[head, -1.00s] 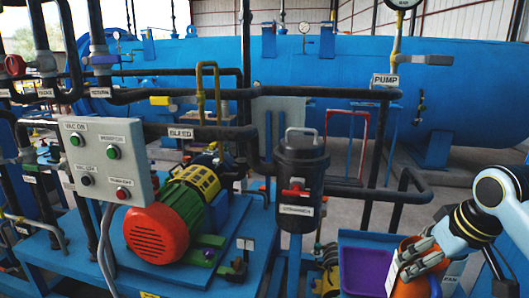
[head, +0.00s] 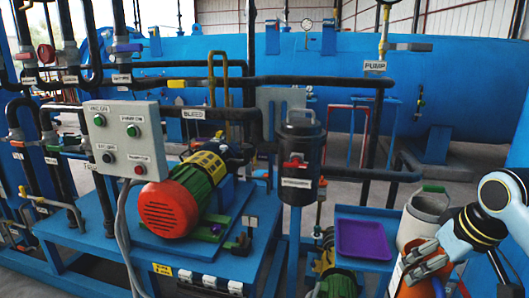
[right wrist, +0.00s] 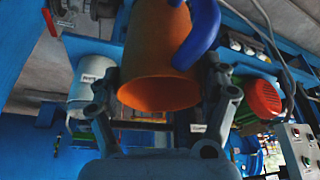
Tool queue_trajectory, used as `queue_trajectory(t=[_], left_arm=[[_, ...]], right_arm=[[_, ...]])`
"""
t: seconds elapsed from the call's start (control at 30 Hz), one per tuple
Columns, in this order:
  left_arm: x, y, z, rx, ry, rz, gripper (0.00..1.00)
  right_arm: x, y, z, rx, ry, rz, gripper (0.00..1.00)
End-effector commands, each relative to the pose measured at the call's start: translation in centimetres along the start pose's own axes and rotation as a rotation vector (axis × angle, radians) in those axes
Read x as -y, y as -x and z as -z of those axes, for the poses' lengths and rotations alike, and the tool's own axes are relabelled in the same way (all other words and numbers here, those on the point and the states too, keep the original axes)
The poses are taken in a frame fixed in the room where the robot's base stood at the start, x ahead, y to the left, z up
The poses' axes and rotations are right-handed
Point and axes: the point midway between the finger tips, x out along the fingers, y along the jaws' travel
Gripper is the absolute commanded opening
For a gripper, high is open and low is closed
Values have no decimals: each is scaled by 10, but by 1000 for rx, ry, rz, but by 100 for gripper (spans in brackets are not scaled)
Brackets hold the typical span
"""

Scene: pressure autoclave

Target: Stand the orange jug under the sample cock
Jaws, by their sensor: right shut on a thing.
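The orange jug (head: 398,278) is at the lower right of the head view, partly hidden by my right gripper (head: 424,262). In the right wrist view the jug (right wrist: 155,55) shows its open mouth and a blue handle. My right gripper (right wrist: 163,100) has one finger on each side of it and is shut on it. I cannot say for sure which fitting is the sample cock; a small brass fitting (head: 320,205) stands to the right of the black canister (head: 299,165). My left gripper is not in view.
A purple tray (head: 361,239) lies on a blue stand (head: 350,211) left of my right gripper. A grey bucket with a green handle (head: 422,220) stands behind the gripper. The motor (head: 170,208), control box (head: 125,140) and pipes crowd the left.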

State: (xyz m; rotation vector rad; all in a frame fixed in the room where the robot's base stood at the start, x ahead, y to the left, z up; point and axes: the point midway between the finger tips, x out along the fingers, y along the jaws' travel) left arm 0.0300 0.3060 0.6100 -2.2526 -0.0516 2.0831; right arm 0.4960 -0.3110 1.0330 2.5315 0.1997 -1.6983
Motion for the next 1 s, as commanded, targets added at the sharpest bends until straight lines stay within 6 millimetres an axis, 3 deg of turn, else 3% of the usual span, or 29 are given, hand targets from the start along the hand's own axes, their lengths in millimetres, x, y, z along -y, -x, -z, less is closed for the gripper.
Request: queue_trajectory(t=[0.2,0.37,0.5,0.63,0.77,1.0], left_arm=[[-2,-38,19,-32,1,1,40],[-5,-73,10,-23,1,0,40],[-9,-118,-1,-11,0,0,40],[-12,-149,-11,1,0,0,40],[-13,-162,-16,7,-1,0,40],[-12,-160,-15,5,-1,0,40]], right_arm=[[0,-35,-15,2,0,0,28],[0,-69,-30,4,0,1,28],[0,-113,-49,10,-1,2,28],[0,-144,-63,16,-1,2,28],[0,-158,-69,19,-1,3,28],[0,-156,-68,18,-1,2,28]])
